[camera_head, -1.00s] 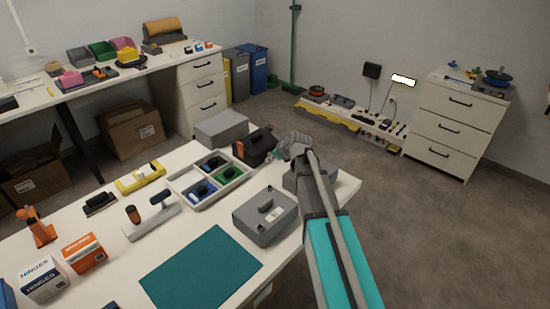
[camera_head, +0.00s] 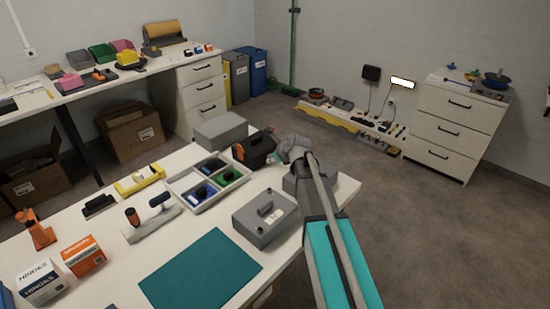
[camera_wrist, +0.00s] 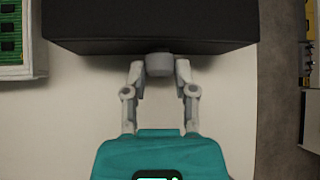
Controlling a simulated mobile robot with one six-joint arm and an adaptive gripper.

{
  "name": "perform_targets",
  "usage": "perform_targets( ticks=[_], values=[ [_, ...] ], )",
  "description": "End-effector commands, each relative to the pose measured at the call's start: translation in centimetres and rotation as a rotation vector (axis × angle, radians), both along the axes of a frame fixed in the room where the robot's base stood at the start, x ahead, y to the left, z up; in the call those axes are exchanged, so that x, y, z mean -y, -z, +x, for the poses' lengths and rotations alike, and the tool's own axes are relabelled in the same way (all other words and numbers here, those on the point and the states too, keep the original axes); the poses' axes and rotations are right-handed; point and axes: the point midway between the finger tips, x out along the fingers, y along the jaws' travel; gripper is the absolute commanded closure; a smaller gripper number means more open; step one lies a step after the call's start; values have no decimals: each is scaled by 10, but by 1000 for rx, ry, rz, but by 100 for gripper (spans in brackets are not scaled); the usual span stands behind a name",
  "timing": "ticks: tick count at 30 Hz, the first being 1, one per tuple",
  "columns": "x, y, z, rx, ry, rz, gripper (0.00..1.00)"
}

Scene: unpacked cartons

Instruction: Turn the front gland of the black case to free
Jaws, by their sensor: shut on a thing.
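The black case (camera_head: 255,150) stands at the far right part of the white table, with an orange part at its left end. In the wrist view the black case (camera_wrist: 150,22) fills the top. A round grey gland (camera_wrist: 160,65) sticks out of its near face. My gripper (camera_wrist: 160,72) is shut on the gland, one finger on each side of it. In the head view my gripper (camera_head: 285,152) reaches the right side of the case, and my arm hides the gland there.
A sorting tray (camera_head: 178,186) with blue and green parts lies left of the case. Grey boxes stand nearby: one (camera_head: 222,131) behind, one (camera_head: 262,232) in front. A teal mat (camera_head: 200,270) lies at the table's front.

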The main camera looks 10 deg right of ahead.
Motion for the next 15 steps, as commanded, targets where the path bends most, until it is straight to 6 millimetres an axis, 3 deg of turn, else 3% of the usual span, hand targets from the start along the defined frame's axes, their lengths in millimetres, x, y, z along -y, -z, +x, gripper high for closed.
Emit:
perform_targets(
  ticks=[15],
  values=[
    [-4,3,0,156,1,-202,100]
  ],
)
